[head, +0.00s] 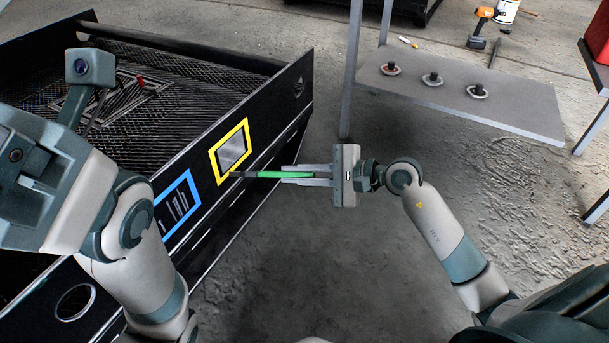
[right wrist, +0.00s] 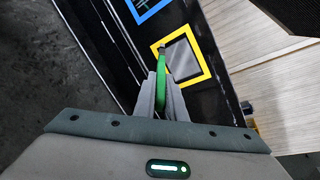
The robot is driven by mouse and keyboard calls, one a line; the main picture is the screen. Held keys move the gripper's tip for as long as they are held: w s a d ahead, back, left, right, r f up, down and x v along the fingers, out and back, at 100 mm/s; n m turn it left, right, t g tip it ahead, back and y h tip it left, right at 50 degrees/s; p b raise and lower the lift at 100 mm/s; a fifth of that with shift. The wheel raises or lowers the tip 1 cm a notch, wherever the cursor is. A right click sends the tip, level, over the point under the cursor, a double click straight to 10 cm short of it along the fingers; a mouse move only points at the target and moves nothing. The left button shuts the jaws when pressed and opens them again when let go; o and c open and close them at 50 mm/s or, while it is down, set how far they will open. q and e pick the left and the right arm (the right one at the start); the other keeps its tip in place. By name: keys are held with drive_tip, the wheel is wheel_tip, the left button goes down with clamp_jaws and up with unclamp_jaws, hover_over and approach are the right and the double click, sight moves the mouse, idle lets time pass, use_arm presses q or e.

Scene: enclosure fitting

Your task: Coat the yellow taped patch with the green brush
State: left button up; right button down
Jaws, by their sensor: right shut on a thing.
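The yellow taped patch (head: 233,151) is a yellow frame around a grey area on the side of the black enclosure. It also shows in the right wrist view (right wrist: 182,60). My right gripper (head: 284,174) is shut on the green brush (head: 296,175), which points left. The brush's dark tip lies at the lower edge of the yellow frame in the head view; I cannot tell whether it touches. The brush (right wrist: 162,78) also shows between the fingers in the right wrist view. My left arm comes in at the left; its fingers cannot be made out.
A blue taped frame (head: 178,207) is on the same enclosure (head: 290,84), left of the yellow one. A grey shelf (head: 520,109) with several small round parts stands at the right. Bare floor lies below my right gripper.

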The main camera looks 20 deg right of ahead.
drive_tip(key=shift+w+a, duration=0.3)
drive_tip(key=shift+w, duration=0.1)
drive_tip(key=shift+w+a, duration=0.1)
drive_tip(key=shift+a, duration=0.05)
idle(0.4)
drive_tip(key=shift+w+a, duration=0.5)
drive_tip(key=shift+w, duration=0.2)
idle(0.3)
drive_tip(key=shift+d, duration=0.1)
drive_tip(key=shift+w+d, duration=0.25)
drive_tip(key=shift+d, duration=0.2)
